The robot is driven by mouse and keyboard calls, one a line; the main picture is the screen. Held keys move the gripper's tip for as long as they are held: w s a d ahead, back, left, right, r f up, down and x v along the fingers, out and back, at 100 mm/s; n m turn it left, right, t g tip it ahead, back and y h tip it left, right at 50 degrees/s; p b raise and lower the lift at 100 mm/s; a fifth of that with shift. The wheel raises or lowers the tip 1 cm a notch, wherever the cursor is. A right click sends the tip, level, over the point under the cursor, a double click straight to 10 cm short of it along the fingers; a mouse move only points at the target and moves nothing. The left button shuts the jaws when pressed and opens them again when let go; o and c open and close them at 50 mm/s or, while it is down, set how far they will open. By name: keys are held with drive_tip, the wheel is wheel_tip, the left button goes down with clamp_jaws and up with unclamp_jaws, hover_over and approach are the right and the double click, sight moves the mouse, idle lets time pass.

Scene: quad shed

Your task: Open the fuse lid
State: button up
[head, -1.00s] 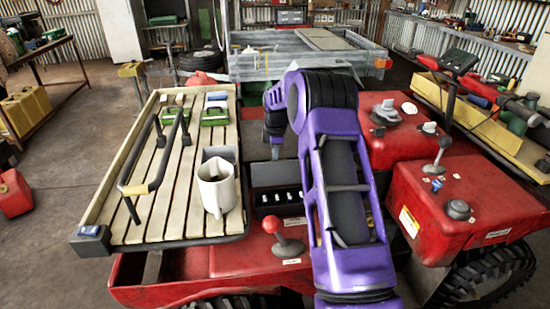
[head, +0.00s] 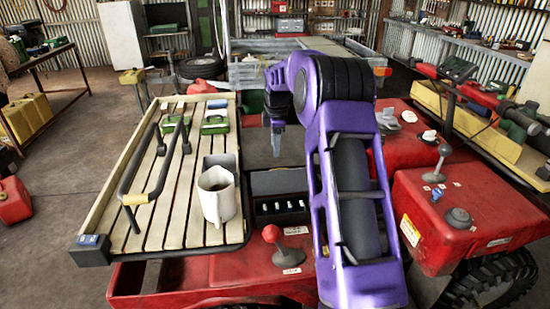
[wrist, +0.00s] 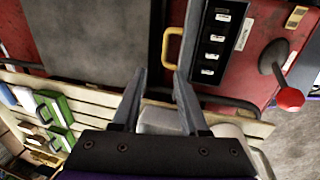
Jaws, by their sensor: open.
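The fuse box (head: 284,207) is a dark box with a row of white-labelled fuses, set in the red body; its fuses also show at upper right in the wrist view (wrist: 211,56). A dark panel that looks like the fuse lid (head: 278,181) stands up behind the fuses. In the wrist view it appears as a narrow grey strip (wrist: 188,42) beside them. My gripper (head: 277,150) points down behind the panel, apart from it. In the wrist view my gripper (wrist: 159,72) is open and empty, its fingers left of and below the strip.
A cream mug (head: 217,195) stands left of the fuse box on the slatted rack (head: 125,225), which has a raised handle bar (head: 150,185). A red-knobbed lever (head: 272,235) rises in front of the box. Red bodywork with levers (head: 460,205) lies to the right.

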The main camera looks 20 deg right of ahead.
drive_tip(key=v, duration=0.8)
drive_tip(key=shift+r, duration=0.3)
